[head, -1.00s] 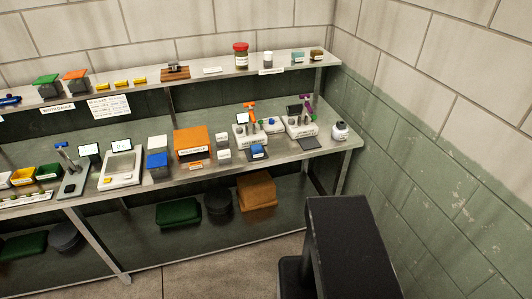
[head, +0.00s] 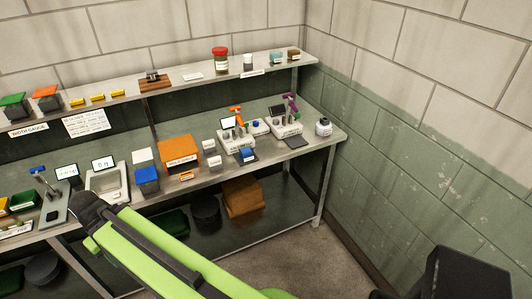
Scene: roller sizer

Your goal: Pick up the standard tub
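No label that I can read says "standard tub", so I cannot tell for sure which container it is. A clear tub with a red lid (head: 220,61) and a white label stands upright on the upper shelf. A smaller container with a white top (head: 248,62) stands to its right. A white round container with a dark cap (head: 323,127) stands at the right end of the lower bench top. My green and black arm crosses the lower left, in front of the bench and apart from the red-lidded tub. My gripper's fingers are not in view.
The upper shelf (head: 190,86) also holds several small blocks. The bench top (head: 312,144) carries scales, an orange box (head: 180,151), a blue box (head: 147,180) and two white devices with levers. A tiled wall closes the right side. Floor (head: 310,255) is clear in front.

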